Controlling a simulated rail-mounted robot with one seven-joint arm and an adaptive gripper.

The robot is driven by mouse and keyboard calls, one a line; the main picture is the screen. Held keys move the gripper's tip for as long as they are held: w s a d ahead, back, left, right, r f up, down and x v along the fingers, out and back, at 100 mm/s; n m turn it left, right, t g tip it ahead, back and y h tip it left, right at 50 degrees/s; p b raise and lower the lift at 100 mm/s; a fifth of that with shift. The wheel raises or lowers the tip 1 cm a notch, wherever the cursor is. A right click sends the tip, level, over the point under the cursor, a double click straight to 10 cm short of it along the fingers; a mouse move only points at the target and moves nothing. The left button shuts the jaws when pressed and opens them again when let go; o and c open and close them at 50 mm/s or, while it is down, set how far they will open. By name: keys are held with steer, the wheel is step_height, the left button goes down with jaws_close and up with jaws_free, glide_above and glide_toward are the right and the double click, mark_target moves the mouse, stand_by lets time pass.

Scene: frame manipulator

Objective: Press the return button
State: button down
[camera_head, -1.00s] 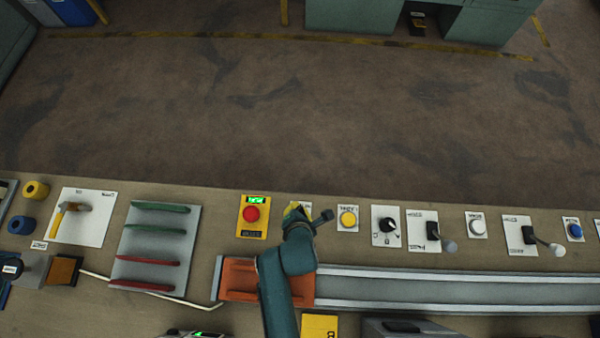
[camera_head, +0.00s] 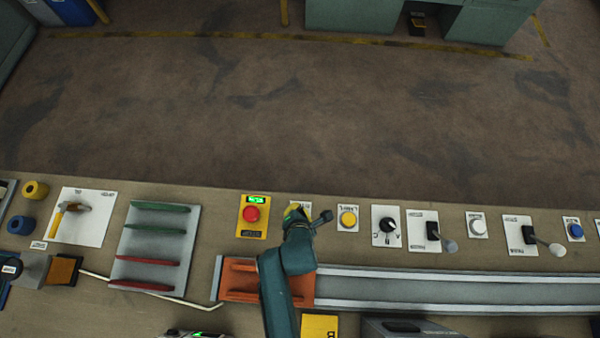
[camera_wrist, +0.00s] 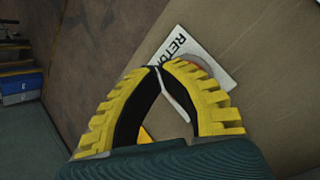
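The return button's white plate (camera_wrist: 195,50) shows in the wrist view, with the letters "RETU" readable and the rest covered. A small reddish rim of the button (camera_wrist: 191,63) shows behind the right finger; most of the button is hidden. My gripper (camera_wrist: 158,68) has its yellow-ribbed fingertips together, with nothing seen between them, in front of the plate. In the head view my gripper (camera_head: 296,212) is over the plate (camera_head: 306,206), hiding most of it. I cannot tell whether the tips touch the button.
A red button on a yellow box (camera_head: 252,215) stands just left of my gripper, and a yellow button (camera_head: 348,218) just right. Further right are a rotary knob (camera_head: 388,225) and levers. An orange carriage (camera_head: 240,281) on a rail lies near my arm.

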steer(key=shift+f, duration=0.35)
steer(key=shift+r, duration=0.1)
stand_by(0.4)
steer(key=shift+r+p, duration=0.8)
steer(key=shift+p, duration=0.2)
step_height(320, 180, up, 5)
steer(key=p, duration=0.5)
steer(key=shift+r+p, duration=0.1)
steer(key=shift+p, duration=0.2)
